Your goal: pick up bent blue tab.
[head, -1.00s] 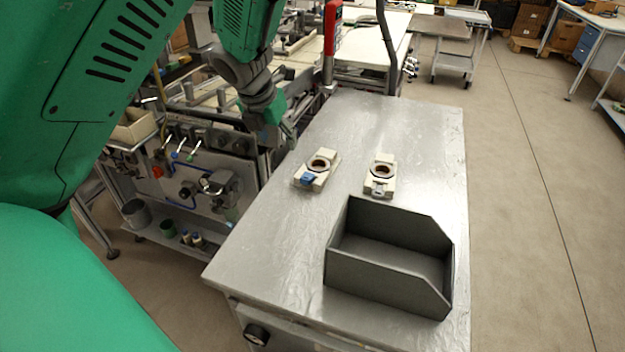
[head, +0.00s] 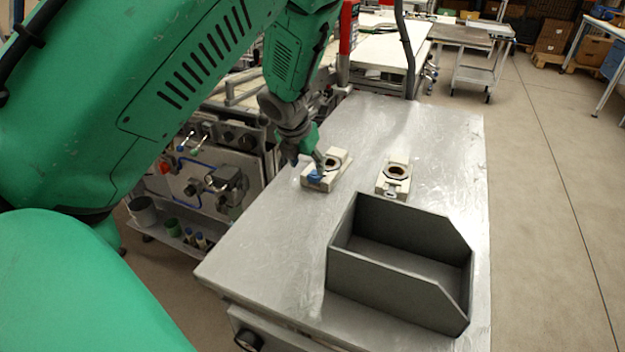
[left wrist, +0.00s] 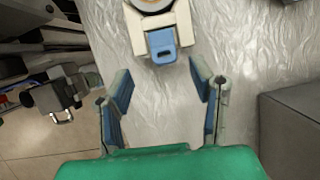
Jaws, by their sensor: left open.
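The blue tab (head: 315,176) is on the front end of a cream reel holder (head: 340,160) on the grey table. In the left wrist view the blue tab (left wrist: 162,46) has a dark slot and lies just beyond my open fingers, roughly midway between them. My left gripper (head: 318,160) is open and empty, close to the tab and holder in the head view. In the left wrist view my left gripper (left wrist: 162,84) shows two blue-padded fingers apart, with bare table between them. My right gripper is not in view.
A second cream reel holder (head: 394,178) sits to the right. A dark grey open bin (head: 385,282) stands on the table in front of it. The table's left front (head: 265,260) is clear. Machinery with knobs (head: 215,185) stands left of the table.

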